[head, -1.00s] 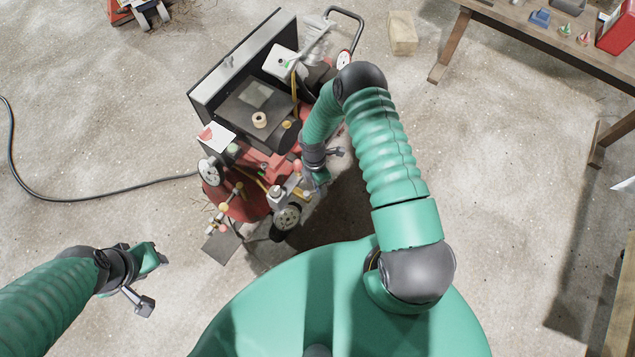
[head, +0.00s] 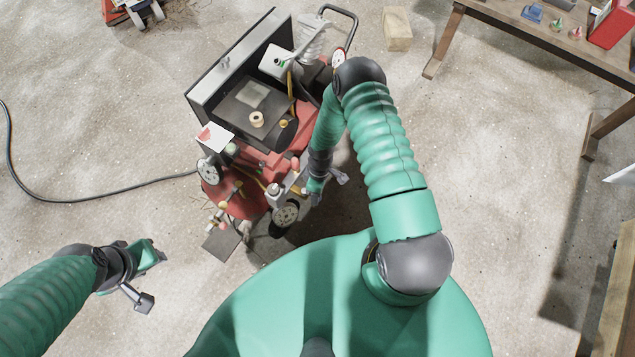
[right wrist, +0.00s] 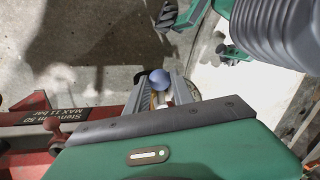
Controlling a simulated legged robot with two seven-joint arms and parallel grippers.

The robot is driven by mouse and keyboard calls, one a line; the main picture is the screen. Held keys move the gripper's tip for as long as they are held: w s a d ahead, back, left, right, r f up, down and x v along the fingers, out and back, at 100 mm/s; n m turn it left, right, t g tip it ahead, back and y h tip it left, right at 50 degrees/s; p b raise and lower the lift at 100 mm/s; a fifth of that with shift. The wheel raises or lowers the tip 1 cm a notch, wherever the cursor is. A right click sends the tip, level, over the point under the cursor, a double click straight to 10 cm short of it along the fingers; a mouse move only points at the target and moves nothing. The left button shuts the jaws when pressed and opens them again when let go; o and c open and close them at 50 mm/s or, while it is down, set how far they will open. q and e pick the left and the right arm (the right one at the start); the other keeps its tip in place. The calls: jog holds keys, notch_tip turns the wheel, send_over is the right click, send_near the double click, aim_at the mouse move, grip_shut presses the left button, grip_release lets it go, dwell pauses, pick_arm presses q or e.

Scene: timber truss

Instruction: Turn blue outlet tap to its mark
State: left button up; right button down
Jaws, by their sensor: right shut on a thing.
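The blue outlet tap (right wrist: 160,79) shows in the right wrist view as a round blue knob between the two grey fingers of my right gripper (right wrist: 162,88). The fingers are shut on it. A little yellow shows just below the knob. In the head view my right gripper (head: 314,197) is at the front right of the red compressor (head: 245,205), and the tap cannot be made out there. I cannot see the mark. My left gripper (head: 152,254) hangs over bare floor at the lower left, apart from the compressor; its finger gap is unclear.
The compressor carries gauges, brass fittings, a black wheel (head: 287,215) and an upright dark panel (head: 238,65). A black cable (head: 100,190) runs left over the floor. A wooden block (head: 397,30) and a workbench (head: 540,38) stand at the upper right. Floor between is clear.

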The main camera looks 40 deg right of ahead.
jog(key=shift+a+m, duration=0.2)
jog(key=shift+m, duration=0.2)
jog(key=c, duration=1.1)
grip_release()
notch_tip(320, 180, up, 16)
jog(key=w+d+p, duration=0.1)
jog(key=d+p, duration=0.1)
jog(key=p, duration=0.1)
jog(key=shift+w+d+r, duration=0.25)
jog(key=shift+w+d, duration=0.1)
jog(key=shift+w, duration=0.05)
